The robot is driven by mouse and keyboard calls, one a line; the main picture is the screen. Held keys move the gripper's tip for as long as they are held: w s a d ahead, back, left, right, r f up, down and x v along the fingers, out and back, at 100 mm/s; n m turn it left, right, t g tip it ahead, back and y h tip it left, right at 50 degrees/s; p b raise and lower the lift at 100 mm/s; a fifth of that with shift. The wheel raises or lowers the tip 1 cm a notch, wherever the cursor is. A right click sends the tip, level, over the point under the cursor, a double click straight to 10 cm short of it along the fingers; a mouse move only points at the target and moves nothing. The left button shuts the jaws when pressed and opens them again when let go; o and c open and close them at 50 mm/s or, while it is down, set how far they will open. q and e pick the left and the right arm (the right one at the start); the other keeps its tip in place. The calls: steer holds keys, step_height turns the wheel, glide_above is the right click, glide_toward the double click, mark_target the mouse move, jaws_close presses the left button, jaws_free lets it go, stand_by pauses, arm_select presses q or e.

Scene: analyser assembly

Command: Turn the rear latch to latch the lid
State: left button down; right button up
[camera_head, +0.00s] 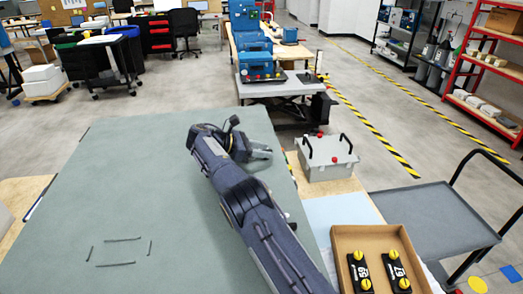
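A light grey box (327,170) with a lid (322,150) and two black handles stands at the right edge of the green mat. A small red latch (320,135) shows at the lid's far side, and another red latch (334,160) shows at its near side. The lid appears to lie down on the box. How far each latch is turned is too small to tell. My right gripper (266,153) is left of the box, over the mat and apart from it. Its fingers are small and partly hidden, so their opening is unclear. My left gripper is not in view.
A cardboard tray (341,236) with two black parts with yellow knobs (358,266) stands at the front right. A grey cart (430,215) is beside the table. Several small dark strips (122,239) lie on the mat (110,180), which is mostly clear.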

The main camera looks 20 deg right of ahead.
steer(key=shift+r, duration=0.55)
step_height(320, 180, up, 2)
steer(key=shift+r+b, duration=0.1)
steer(key=shift+b, duration=0.2)
steer(key=s+a+r+b, duration=0.3)
steer(key=s+r, duration=0.2)
steer(key=s, duration=0.1)
steer(key=s+a+r+b, duration=0.2)
steer(key=s+r+b, duration=0.1)
steer(key=s, duration=0.3)
steer(key=shift+s+a+r, duration=0.4)
steer(key=shift+r, duration=0.45)
steer(key=shift+o, duration=0.5)
